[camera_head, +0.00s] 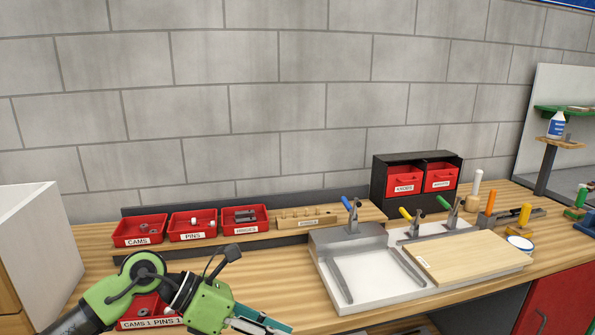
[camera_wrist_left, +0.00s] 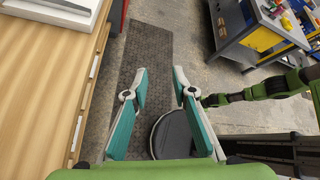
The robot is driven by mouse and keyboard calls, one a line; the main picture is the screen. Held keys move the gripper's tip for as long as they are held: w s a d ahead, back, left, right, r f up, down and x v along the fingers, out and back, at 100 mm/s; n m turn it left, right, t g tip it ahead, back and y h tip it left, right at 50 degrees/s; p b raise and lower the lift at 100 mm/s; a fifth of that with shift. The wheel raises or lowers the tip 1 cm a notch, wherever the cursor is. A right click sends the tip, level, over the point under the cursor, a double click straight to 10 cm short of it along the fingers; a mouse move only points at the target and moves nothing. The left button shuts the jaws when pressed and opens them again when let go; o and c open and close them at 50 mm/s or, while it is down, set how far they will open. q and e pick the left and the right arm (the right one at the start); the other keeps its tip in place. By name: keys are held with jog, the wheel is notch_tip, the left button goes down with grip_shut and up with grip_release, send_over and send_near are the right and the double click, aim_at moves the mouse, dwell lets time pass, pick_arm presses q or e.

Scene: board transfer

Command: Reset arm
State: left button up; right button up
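My left gripper (camera_head: 258,322) is at the bottom of the head view, in front of the bench, at the end of my green arm. In the left wrist view its two teal fingers (camera_wrist_left: 161,72) stand apart with nothing between them, above the floor beside the bench. A green arm link of mine shows at the right of that view, but no right gripper can be made out. A pale wooden board (camera_head: 470,257) lies on the right part of a grey clamping fixture (camera_head: 350,240) on the bench.
Red bins (camera_head: 140,230) labelled cams, pins and hinges stand at the back left of the bench (camera_head: 290,270), with more red bins at the front left. A black cabinet with red drawers (camera_head: 404,183) stands behind the fixture. Coloured-handled tools (camera_head: 489,205) stand at right. The left wrist view shows floor (camera_wrist_left: 185,45).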

pick_arm(q)
jog(key=s+d+r+n+t+h, duration=0.1)
jog(key=s+d+r+n+h, duration=0.15)
jog(key=d+r+h, duration=0.35)
jog(key=w+r+n+t+h, duration=0.3)
jog(key=w+r+n+t, duration=0.1)
jog(key=r+n+t, duration=0.5)
jog(key=w+a+f+n+t+y, duration=0.2)
jog(key=a+n+t+y, duration=0.3)
jog(key=n, duration=0.4)
jog(key=w+a+f+n+t+y, duration=0.35)
jog(key=a+n+y, duration=0.2)
jog(key=n, duration=0.25)
jog(key=s+a+f+n+g+y, duration=0.3)
jog(key=a+f+n+y, duration=0.7)
jog(key=f, duration=0.4)
jog(key=s+a+f+n+g, duration=0.3)
jog(key=s+f+n+g, duration=0.25)
jog(key=s+f, duration=0.65)
jog(key=s+f+n+g, duration=0.2)
jog(key=s+f+g, duration=0.6)
jog(key=s, duration=0.8)
notch_tip(320, 180, down, 29)
jog(key=s, duration=0.2)
jog(key=s+a+f+g, duration=0.1)
jog(key=s+a+f, duration=0.2)
jog(key=s+f, duration=1.1)
jog(key=shift+s+f+m+g, duration=0.25)
jog(key=shift+s+m+g, duration=0.05)
jog(key=shift+s, duration=0.9)
